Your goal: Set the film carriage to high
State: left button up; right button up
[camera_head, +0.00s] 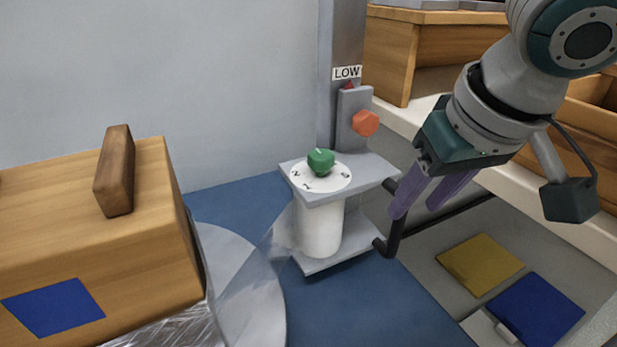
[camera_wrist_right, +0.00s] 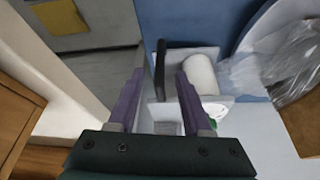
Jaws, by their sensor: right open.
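The film carriage (camera_head: 350,183) is a grey bracket on a vertical post (camera_head: 340,30), holding a white film roll (camera_head: 320,228) upright. A red pointer on it meets the LOW label (camera_head: 347,73). A green knob (camera_head: 320,162) sits on a numbered white dial, and an orange knob (camera_head: 365,123) is on the post side. A black handle (camera_head: 394,237) is at the carriage's right. My right gripper (camera_head: 420,206) is open beside the handle. In the right wrist view the handle (camera_wrist_right: 160,70) appears between the purple fingertips (camera_wrist_right: 160,78); whether they surround it I cannot tell. My left gripper is out of view.
A wooden box (camera_head: 90,215) with a brown handle and blue patch stands left. A round grey turntable (camera_head: 240,285) with clear film lies beside it. Wooden drawers (camera_head: 430,45) stand behind my right arm. Yellow (camera_head: 480,263) and blue (camera_head: 540,308) squares lie lower right.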

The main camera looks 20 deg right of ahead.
aim_at(402, 223)
jog(key=b+x, duration=0.3)
jog(key=x, duration=0.5)
jog(key=shift+c, duration=0.4)
jog(key=c, duration=0.6)
grip_shut()
